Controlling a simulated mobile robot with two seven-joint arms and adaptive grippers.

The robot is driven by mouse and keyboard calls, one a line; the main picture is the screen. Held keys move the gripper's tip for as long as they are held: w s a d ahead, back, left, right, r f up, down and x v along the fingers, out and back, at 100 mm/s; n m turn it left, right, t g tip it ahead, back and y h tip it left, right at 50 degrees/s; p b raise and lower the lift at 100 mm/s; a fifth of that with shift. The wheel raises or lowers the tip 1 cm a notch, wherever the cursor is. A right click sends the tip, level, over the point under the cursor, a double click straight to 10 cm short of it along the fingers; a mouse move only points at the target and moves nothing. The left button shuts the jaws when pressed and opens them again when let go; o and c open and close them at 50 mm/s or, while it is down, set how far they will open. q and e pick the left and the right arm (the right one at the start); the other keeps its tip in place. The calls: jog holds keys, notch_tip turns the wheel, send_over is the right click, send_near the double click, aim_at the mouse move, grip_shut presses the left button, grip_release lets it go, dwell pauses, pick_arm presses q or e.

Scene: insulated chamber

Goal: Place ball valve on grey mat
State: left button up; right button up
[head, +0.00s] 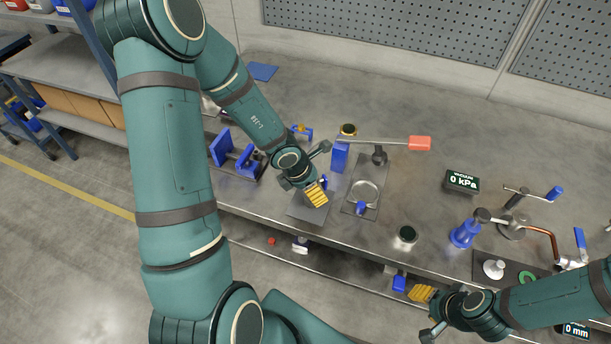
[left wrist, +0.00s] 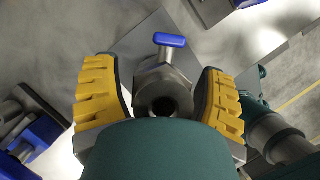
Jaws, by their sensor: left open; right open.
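The ball valve (left wrist: 165,85), a metal body with a blue handle (left wrist: 172,40), sits between the two yellow-padded fingers of my left gripper (left wrist: 162,100) in the left wrist view. The fingers are open, with gaps at both sides of the valve. The grey mat (left wrist: 130,47) lies behind the valve there. In the head view my left gripper (head: 316,193) is over the grey mat (head: 299,211) near the bench's front edge, and it hides most of the valve. My right gripper (head: 422,296) is open and apart, low at the bench's front edge.
A press with a red-handled lever (head: 420,143) and a blue clamp (head: 235,155) flank the mat. A vacuum display (head: 462,181), a blue funnel-shaped part (head: 465,234) and a dark round pot (head: 405,238) stand to the right. Bare bench lies between them.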

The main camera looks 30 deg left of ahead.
pick_arm(q)
jog(key=p+v, duration=0.7)
jog(key=v, duration=0.5)
jog(key=s+d+f+m, duration=0.1)
jog(key=d+f+m, duration=0.2)
jog(key=d+m, duration=0.3)
jog(key=s+d+f+m+g+h, duration=0.1)
jog(key=d+f+m, duration=0.3)
jog(key=m, duration=0.8)
jog(key=s+d+f+m, duration=0.2)
jog(key=d+f+m, duration=0.1)
jog(key=d+m, duration=0.6)
jog(key=shift+s+f+m+g+h, duration=0.3)
jog(key=shift+s+f, duration=0.05)
jog(key=shift+s, duration=0.05)
